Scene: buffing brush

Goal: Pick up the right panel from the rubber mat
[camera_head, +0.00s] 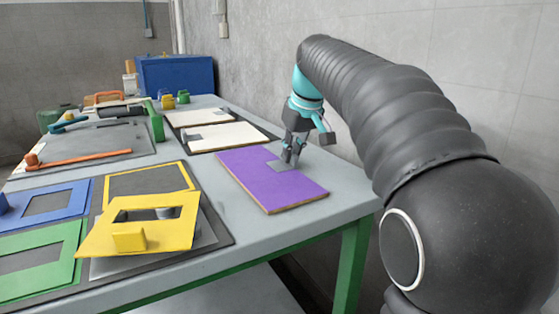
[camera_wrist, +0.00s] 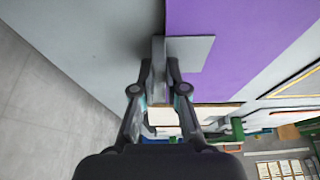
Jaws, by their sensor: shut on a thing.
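A purple panel (camera_head: 255,185) with a brown edge lies on the grey table (camera_head: 345,185) at its right side. A grey plate (camera_head: 282,165) with an upright tab sits at its far right edge; both also show in the wrist view, the panel (camera_wrist: 235,25) at upper right and the plate (camera_wrist: 195,50) at upper middle. My gripper (camera_head: 292,152) is above that edge, its fingers (camera_wrist: 159,65) shut on the upright tab. Two pale panels (camera_head: 228,136) (camera_head: 195,117) lie behind. I cannot tell whether the purple panel touches the table.
A dark mat (camera_head: 222,236) at front left carries yellow (camera_head: 150,178), blue (camera_head: 80,197) and green frames; a yellow frame with a block (camera_head: 180,238) is tilted above it. Orange and teal tools lie at left, a blue box (camera_head: 180,76) stands behind. A wall is right.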

